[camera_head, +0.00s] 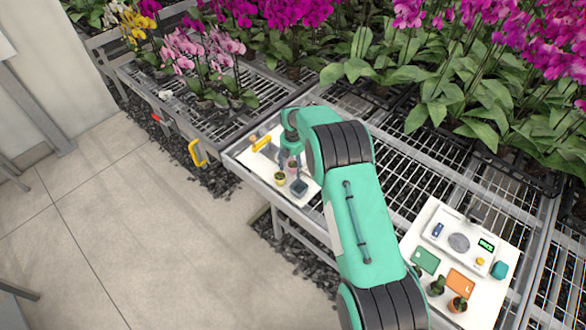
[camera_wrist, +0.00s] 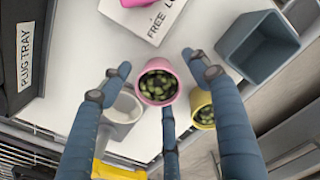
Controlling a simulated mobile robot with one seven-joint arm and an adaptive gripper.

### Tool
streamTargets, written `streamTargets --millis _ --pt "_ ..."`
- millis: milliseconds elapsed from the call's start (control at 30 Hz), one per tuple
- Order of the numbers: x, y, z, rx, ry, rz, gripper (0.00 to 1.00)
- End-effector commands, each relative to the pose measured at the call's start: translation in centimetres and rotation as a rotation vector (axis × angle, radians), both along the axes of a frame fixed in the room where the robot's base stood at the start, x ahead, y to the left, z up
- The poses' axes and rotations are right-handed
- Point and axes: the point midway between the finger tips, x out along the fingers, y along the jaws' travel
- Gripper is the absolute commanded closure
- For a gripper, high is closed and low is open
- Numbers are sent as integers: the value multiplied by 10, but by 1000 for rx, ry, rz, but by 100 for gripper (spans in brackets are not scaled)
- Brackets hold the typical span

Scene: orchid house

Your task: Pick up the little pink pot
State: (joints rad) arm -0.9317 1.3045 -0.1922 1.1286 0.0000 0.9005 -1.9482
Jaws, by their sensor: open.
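The little pink pot (camera_wrist: 157,98), with small green leaves inside, stands upright on a white board (camera_wrist: 75,75) in the wrist view. My gripper (camera_wrist: 162,78) is open, with blue-grey fingers spread to the left, right and below the pot. I see no clear contact between the fingers and the pot. In the head view the pink pot (camera_head: 292,167) shows small beside my gripper (camera_head: 288,160), which my arm partly hides. A yellow pot (camera_wrist: 204,118) with green leaves stands close to the right finger.
A grey-blue square pot (camera_wrist: 258,55) stands to the right and a pale grey cup (camera_wrist: 122,115) behind the left finger. A dark plug tray (camera_wrist: 15,85) lies at left, a printed white card (camera_wrist: 155,25) above. Orchids (camera_head: 295,12) on mesh benches (camera_head: 400,165) fill the back.

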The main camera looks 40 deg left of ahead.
Motion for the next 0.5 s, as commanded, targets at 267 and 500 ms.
streamTargets --millis 267,500 --pt "0 0 0 0 0 0 48" --pt "0 0 0 0 0 0 89"
